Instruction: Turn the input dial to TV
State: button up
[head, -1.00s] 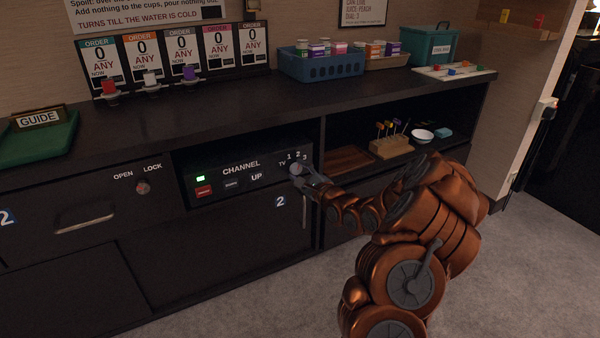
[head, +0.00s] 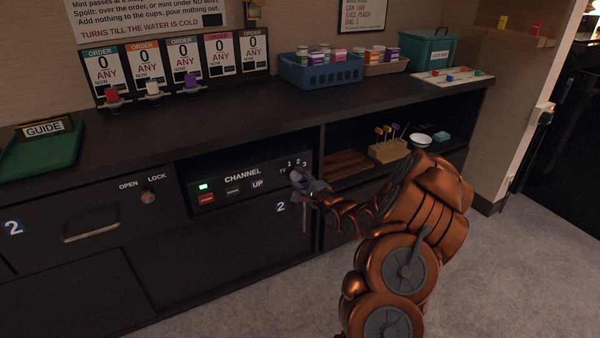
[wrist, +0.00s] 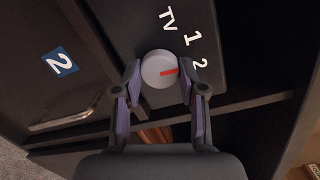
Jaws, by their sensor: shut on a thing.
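The input dial (wrist: 154,64) is a round, pale grey knob with a red mark on its face. In the wrist view the mark points right, close to the "2" label (wrist: 200,63). The "TV" label (wrist: 168,16) and the "1" label (wrist: 192,38) are clear of my gripper; the "3" is hidden there by a finger. My gripper (wrist: 160,77) is shut on the dial, with one finger on each side. In the head view my gripper (head: 298,180) is at the right end of the channel panel (head: 240,183) and mostly covers the dial.
A drawer (head: 90,225) with a lock (head: 148,197) is at left. An open shelf (head: 350,165) is right of the panel.

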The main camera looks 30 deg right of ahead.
jog(key=n+p, duration=0.2)
jog(key=shift+r+n, duration=0.15)
jog(key=shift+n, duration=0.25)
jog(key=n+p, duration=0.2)
jog(key=n, duration=0.1)
jog(key=shift+p, duration=0.3)
jog(key=n+h+p, duration=0.1)
jog(key=n, duration=0.5)
jog(key=shift+a+g, duration=0.1)
jog(key=shift+g, duration=0.2)
jog(key=o, duration=1.1)
jog(key=shift+o, duration=0.2)
jog(key=shift+s, duration=0.1)
jog(key=s+r, duration=0.1)
jog(key=s, duration=1)
jog(key=shift+s+a, duration=0.35)
jog(key=shift+a, duration=0.05)
